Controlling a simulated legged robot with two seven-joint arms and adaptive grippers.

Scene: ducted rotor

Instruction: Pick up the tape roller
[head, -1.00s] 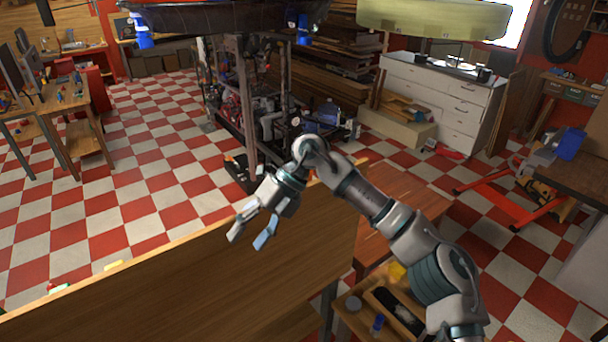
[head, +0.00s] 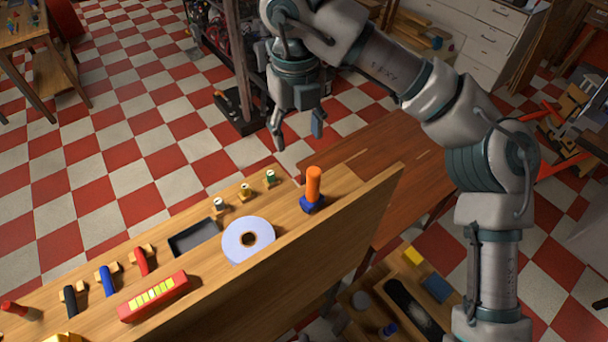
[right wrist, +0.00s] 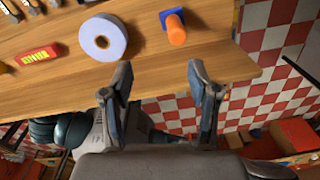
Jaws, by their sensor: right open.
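A pale lilac-white ring with a dark brown centre (head: 264,244), which looks like the tape roller, lies flat on the wooden bench top (head: 205,296). It also shows in the right wrist view (right wrist: 91,38), beyond and to the left of the fingers. My right gripper (head: 297,130) is open and empty, with its fingers pointing down, above and past the bench's far edge in the head view. Its two spread fingers also show in the right wrist view (right wrist: 160,80). It is apart from the roll. My left gripper is not in view.
An orange-handled tool with a blue base (head: 313,188) stands right of the roll. A dark tray (head: 194,238), a red block with yellow marks (head: 154,297), and several small handles and bottles are to its left. A lower shelf (head: 396,302) holds loose items.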

